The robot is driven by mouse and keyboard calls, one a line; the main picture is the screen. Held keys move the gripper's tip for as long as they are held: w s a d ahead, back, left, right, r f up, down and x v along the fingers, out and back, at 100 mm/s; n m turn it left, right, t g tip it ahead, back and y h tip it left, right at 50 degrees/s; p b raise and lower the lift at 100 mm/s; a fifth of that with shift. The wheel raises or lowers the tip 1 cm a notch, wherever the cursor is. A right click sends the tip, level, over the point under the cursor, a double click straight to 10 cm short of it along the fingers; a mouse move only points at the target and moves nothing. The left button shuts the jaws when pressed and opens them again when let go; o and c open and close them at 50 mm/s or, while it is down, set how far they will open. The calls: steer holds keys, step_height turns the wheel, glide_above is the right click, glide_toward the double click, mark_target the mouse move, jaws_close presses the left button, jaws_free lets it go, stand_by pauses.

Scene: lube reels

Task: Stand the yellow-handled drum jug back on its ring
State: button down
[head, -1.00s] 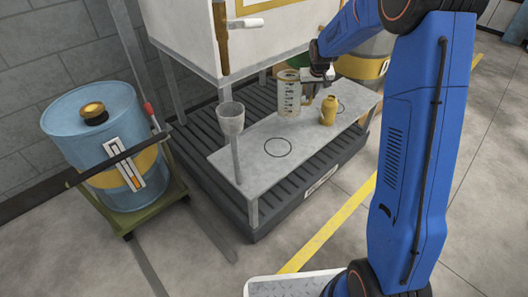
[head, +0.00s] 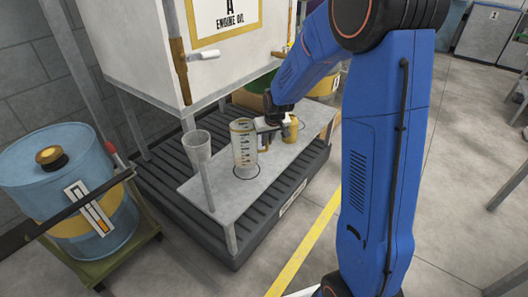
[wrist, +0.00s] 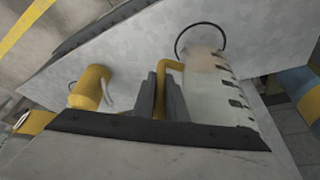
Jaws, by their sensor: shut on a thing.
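The drum jug (head: 243,152) is a clear, marked cylinder with a yellow rim, upright over the bench shelf. My gripper (head: 264,131) is at its right side. In the wrist view my gripper (wrist: 161,82) is shut on the yellow handle (wrist: 170,65), with the jug's clear body (wrist: 215,85) to the right. The black ring (head: 258,172) shows around the jug's foot in the head view. In the wrist view the ring (wrist: 222,38) curves past the foot. I cannot tell whether the foot touches the shelf.
A yellow bottle (head: 291,130) stands on the shelf (head: 210,183) just right of my gripper. A grey funnel (head: 198,152) on a post stands left of the jug. The white oil cabinet (head: 150,50) is above and behind. A blue drum (head: 70,180) stands left.

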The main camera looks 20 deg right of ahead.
mark_target(268, 146)
steer(key=shift+f, duration=2.35)
steer(key=c, duration=1.8)
jaws_free()
steer(key=shift+o, duration=0.2)
steer(key=s+f+v, duration=0.1)
steer(key=s+v, duration=0.1)
steer(key=v, duration=0.9)
steer(key=s+f+v, duration=0.1)
steer(key=s+v, duration=0.2)
steer(key=v, duration=0.7)
steer(key=s+r, duration=0.2)
steer(key=s, duration=1.2)
steer(key=s+d+r, duration=0.1)
steer(key=s+r, duration=0.2)
steer(key=s, duration=1.1)
steer(key=shift+s+r, duration=0.3)
steer(key=shift+r, duration=0.05)
